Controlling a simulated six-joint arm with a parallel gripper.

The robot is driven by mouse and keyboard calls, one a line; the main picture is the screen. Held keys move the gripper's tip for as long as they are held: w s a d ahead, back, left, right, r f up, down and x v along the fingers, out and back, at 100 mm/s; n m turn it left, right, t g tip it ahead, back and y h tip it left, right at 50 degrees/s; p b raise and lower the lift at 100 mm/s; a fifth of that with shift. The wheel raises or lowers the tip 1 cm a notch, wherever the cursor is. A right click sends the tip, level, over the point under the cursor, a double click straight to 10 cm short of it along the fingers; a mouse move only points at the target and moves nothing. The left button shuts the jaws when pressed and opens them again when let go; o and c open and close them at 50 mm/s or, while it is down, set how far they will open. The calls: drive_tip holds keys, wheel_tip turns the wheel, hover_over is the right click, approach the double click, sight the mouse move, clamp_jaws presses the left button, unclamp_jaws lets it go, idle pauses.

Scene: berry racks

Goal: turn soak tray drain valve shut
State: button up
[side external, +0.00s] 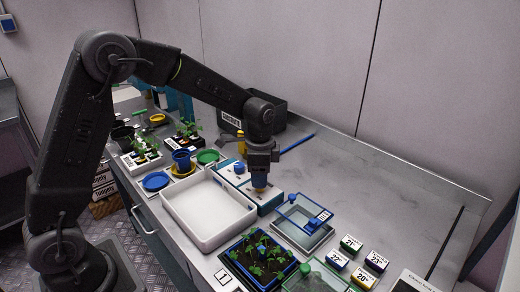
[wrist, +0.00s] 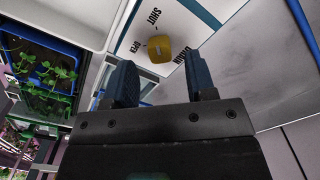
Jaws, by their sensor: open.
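The drain valve is a yellow knob (wrist: 159,48) on a white panel with teal edges, printed SHUT, OPEN and DRAIN. In the wrist view it shows just beyond and between my fingertips; OPEN is printed beside it and SHUT a little farther off. I cannot tell exactly which way the knob points. My gripper (wrist: 160,78) is open, a finger to each side of the knob's line, with nothing held. In the side external view my gripper (side external: 260,186) is down over the white-and-teal panel, beside the white soak tray (side external: 166,207). Contact with the knob cannot be told.
A blue-framed seedling tray (side external: 257,263) stands in front of the soak tray. A clear blue-rimmed box (side external: 303,222) is close to the right of my gripper. A blue knob (side external: 239,167) is just left of it. Pots and seedlings stand farther left.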

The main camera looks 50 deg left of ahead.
wheel_tip(320, 180, up, 11)
idle(0.3)
drive_tip(key=shift+r, duration=0.1)
drive_tip(key=s+r+n+t, duration=0.3)
drive_tip(key=s+r+n, duration=0.25)
drive_tip(key=s, duration=0.75)
drive_tip(key=s+d+f+n+t, duration=0.1)
drive_tip(key=s+f+n+t, duration=0.1)
drive_tip(key=s, duration=0.9)
drive_tip(key=shift+s+f+n+t, duration=0.2)
drive_tip(key=shift+n+t, duration=0.1)
drive_tip(key=shift+n, duration=0.55)
drive_tip(key=shift+o, duration=0.4)
drive_tip(key=shift+d+r, duration=0.1)
